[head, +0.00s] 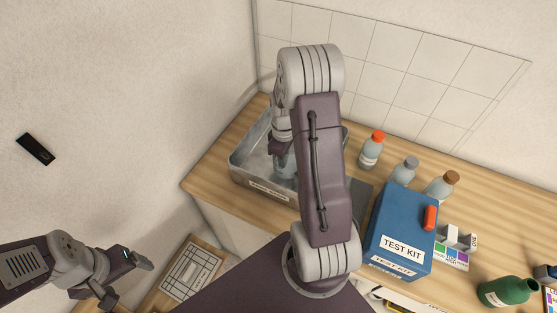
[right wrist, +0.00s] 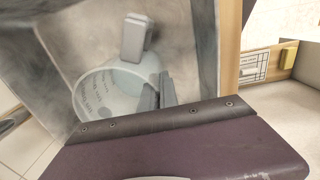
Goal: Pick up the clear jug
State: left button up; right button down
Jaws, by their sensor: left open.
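The clear jug (head: 285,167) stands in the grey metal tray (head: 240,162), partly hidden by my right arm. In the right wrist view the jug (right wrist: 90,95) shows its round rim and printed markings on its wall. My left gripper (head: 125,276) is open and empty at the lower left, away from the counter.
A blue test kit box (head: 400,222) stands right of my right arm. Several bottles line the back, including one with an orange cap (head: 371,152). A green bottle (head: 508,291) lies at the lower right. The tray walls surround the jug closely.

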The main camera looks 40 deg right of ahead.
jog(key=s+d+b, duration=0.1)
jog(key=s+d, duration=0.2)
jog(key=s, duration=0.2)
notch_tip(320, 180, up, 14)
jog(key=shift+s, duration=0.15)
jog(key=shift+a+p, duration=0.1)
jog(key=shift+p, duration=0.25)
jog(key=shift+r+p, duration=0.4)
jog(key=shift+p, duration=0.05)
jog(key=shift+a, duration=0.1)
jog(key=shift+s+a+b, duration=0.15)
jog(key=shift+s+a, duration=0.3)
jog(key=shift+a, duration=0.4)
jog(key=shift+s+a+b, duration=0.2)
jog(key=shift+s+a, duration=0.25)
jog(key=shift+a, duration=0.35)
jog(key=shift+s+a+b, duration=0.15)
jog(key=shift+s+a, duration=0.3)
jog(key=shift+a, duration=0.4)
jog(key=shift+f, duration=0.15)
